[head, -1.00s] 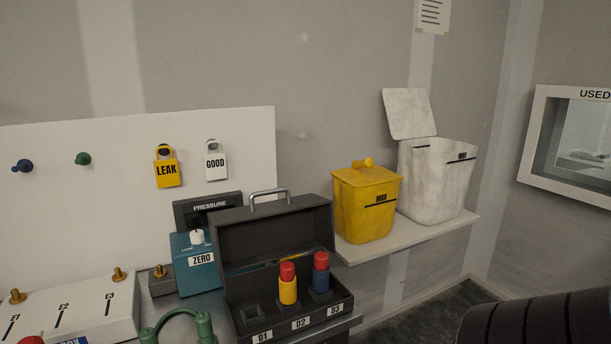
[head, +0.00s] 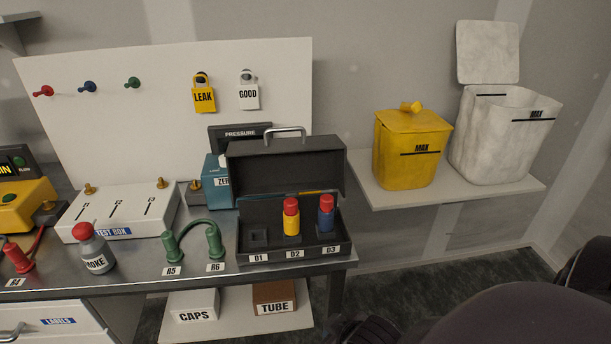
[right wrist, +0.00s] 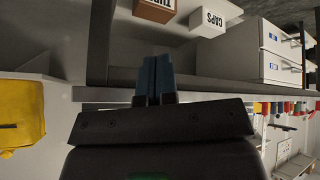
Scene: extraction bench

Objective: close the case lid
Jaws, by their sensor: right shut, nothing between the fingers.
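The dark case (head: 246,217) stands at the right end of the bench in the head view. Its lid (head: 285,170) is open, standing up at the back with a metal handle (head: 285,132) on top. A red-capped yellow bottle (head: 291,218) stands in slot D2 and a red-capped blue bottle (head: 326,214) in slot D3. Slot D1 looks empty. In the right wrist view my right gripper's blue fingers (right wrist: 153,80) are together and empty, in front of the bench edge. The case is not clearly visible there. My left gripper is not in view.
A smoke bottle (head: 95,250), a green hose (head: 192,233) and the test box (head: 110,208) stand left of the case. A shelf to the right holds a yellow bin (head: 410,157) and a white bin (head: 500,140). CAPS and TUBE boxes sit under the bench.

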